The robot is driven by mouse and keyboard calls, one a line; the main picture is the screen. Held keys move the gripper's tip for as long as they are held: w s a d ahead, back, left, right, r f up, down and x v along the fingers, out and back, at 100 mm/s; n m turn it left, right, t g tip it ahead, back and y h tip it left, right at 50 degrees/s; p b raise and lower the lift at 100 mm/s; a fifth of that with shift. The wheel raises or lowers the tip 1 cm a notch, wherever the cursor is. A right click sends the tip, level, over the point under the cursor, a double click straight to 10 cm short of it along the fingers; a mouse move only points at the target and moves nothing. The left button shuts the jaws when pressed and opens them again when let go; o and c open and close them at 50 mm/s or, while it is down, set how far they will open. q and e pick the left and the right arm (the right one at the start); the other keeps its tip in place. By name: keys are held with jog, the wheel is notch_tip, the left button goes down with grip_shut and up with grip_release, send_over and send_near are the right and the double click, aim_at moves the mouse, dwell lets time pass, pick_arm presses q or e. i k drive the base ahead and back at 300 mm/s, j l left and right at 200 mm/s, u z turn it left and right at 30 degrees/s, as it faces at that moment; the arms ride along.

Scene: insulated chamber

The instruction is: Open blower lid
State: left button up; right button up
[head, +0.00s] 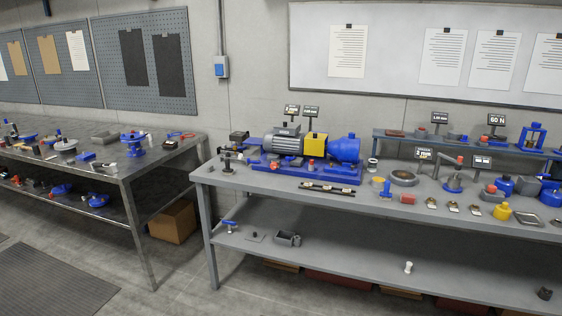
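No part that I can clearly tell as a blower lid shows in the head view. The nearest candidate is a machine on the grey workbench (225,176): a grey ribbed motor (283,141), a yellow block (315,146) and a rounded blue housing (345,150) in line on a blue base (300,170). I cannot tell whether this is the blower, and no open lid shows on it. Neither of my grippers is in view.
A second bench (110,180) with many small parts stands at left, with a floor gap between the benches. A cardboard box (173,222) sits under it. Several small parts crowd the right of the grey bench, before a raised shelf (470,146). A dark mat (55,282) lies front left.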

aim_at(286, 125)
jog(key=i+j, duration=0.2)
jog(key=i, duration=0.25)
jog(key=i+j+z, duration=0.1)
jog(key=i, duration=0.4)
jog(key=j, duration=0.1)
